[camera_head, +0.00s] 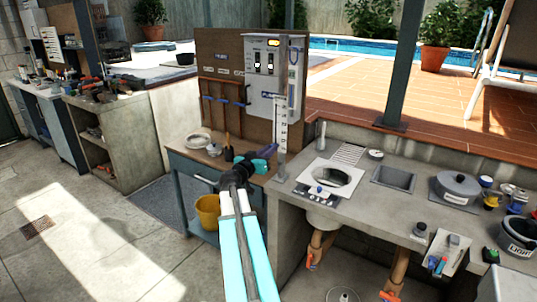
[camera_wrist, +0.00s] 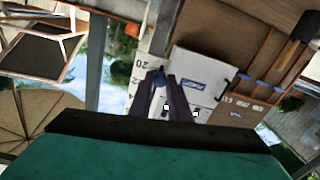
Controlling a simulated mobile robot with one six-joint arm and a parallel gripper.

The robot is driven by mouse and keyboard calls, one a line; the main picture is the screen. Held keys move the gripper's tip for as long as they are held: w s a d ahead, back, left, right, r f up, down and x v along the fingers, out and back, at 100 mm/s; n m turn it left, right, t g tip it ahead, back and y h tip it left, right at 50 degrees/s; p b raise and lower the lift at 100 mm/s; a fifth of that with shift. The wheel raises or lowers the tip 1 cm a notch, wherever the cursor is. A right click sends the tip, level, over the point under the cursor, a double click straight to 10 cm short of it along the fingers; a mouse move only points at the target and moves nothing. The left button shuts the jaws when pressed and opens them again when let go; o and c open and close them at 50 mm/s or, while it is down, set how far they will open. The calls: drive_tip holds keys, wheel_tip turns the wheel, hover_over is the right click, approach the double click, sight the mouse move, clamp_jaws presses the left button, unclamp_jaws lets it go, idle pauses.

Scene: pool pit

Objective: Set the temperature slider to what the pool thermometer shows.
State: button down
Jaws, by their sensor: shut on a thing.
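The temperature slider looks to be the upright white scale (camera_head: 281,122) with dark marks beside the control panel. It also shows in the wrist view (camera_wrist: 138,72), where a "20" is readable. My gripper (camera_head: 271,149) is at the lower part of this scale. In the wrist view, the dark fingers of my gripper (camera_wrist: 165,84) are closed around a small blue knob (camera_wrist: 164,79) next to the scale. The fingers hide much of the knob, and I cannot read its exact setting. I cannot pick out the pool thermometer for certain in either view.
A white control box (camera_head: 274,75) hangs on a brown board (camera_head: 222,62) behind my gripper. A concrete counter (camera_head: 300,205) with a pot (camera_head: 457,187) stands at the right. A yellow bucket (camera_head: 208,212) is under the small table. The pool (camera_head: 395,53) lies behind. The floor at left is clear.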

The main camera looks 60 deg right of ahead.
drive_tip(key=shift+r+b, duration=0.55)
drive_tip(key=shift+r, duration=0.8)
drive_tip(key=c, duration=1.6)
unclamp_jaws()
drive_tip(key=shift+c, duration=0.2)
drive_tip(key=shift+a, duration=0.1)
drive_tip(key=a+b, duration=0.3)
drive_tip(key=a, duration=1)
drive_tip(key=shift+s+a+b, duration=0.25)
drive_tip(key=shift+a+b, duration=0.1)
drive_tip(key=shift+b, duration=0.05)
drive_tip(key=shift+w, duration=0.1)
